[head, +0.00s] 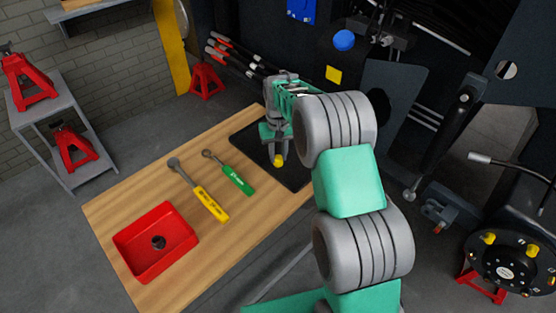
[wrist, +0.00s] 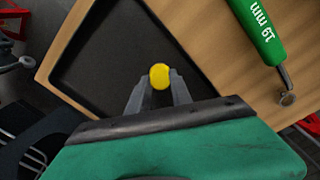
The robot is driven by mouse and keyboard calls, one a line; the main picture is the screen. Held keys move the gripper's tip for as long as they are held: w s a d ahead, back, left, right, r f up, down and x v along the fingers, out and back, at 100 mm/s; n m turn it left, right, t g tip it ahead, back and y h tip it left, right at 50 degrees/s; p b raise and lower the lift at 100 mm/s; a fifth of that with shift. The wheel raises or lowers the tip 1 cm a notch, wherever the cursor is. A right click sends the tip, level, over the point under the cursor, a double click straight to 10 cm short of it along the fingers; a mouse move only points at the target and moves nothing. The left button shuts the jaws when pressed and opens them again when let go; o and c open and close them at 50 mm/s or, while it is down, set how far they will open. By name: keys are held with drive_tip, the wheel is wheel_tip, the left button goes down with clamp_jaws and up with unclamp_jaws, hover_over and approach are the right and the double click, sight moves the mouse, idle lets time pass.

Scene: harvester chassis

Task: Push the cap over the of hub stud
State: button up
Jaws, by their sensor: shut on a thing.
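A small yellow cap (head: 278,161) is held between the fingertips of my gripper (head: 278,152), over the black tray at the back right of the wooden table. In the wrist view the cap (wrist: 160,76) sits at the ends of the two grey fingers (wrist: 158,90), which are shut on it. The round black hub (head: 511,266) is at the far lower right of the head view, well away from my gripper. Several yellow caps show near its rim, one at the upper left (head: 488,238). I cannot make out a bare stud at this size.
The black tray (wrist: 105,45) looks empty where visible. A green-handled tool (head: 237,179), a yellow-handled tool (head: 208,203) and a red bin (head: 155,241) holding a dark part are on the table (head: 120,202). Dark machine panels stand behind; a red stand (head: 480,289) is below the hub.

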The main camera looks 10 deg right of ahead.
sight(278, 157)
drive_tip(key=shift+r+p, duration=1.65)
drive_tip(key=shift+r, duration=1.25)
